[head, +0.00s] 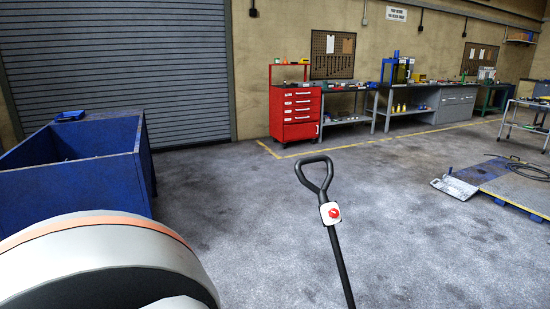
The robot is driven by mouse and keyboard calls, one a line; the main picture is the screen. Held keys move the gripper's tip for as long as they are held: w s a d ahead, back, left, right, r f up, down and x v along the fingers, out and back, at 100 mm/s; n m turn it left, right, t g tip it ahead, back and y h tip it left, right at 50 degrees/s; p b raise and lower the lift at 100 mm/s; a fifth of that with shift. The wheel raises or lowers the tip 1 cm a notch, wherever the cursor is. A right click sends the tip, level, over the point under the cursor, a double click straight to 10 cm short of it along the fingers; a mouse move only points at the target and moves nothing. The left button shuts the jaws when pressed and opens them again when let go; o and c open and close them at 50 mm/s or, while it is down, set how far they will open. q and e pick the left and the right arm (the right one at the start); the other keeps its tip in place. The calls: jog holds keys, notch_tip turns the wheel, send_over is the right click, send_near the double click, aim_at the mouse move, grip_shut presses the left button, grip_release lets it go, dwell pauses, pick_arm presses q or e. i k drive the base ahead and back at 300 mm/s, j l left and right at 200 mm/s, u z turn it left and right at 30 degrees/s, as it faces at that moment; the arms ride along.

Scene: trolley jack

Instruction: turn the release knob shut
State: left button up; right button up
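The release knob (334,212) is a small red disc on a white plate, set on the black jack handle (339,262) just below its grip. The handle rises from the bottom edge of the head view and leans slightly left, ending in an open loop (315,174) at the top. The knob's exact turn angle is too small to tell. The jack's body is out of view below. Neither of my grippers shows in this view.
A blue open-topped bin (60,190) stands at the left. A red tool cabinet (296,112) and workbenches line the back wall. A low platform with a metal ramp (455,187) lies at the right. The grey floor around the handle is clear.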

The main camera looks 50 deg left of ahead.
aim_at(333, 213)
jog(key=u, duration=1.5)
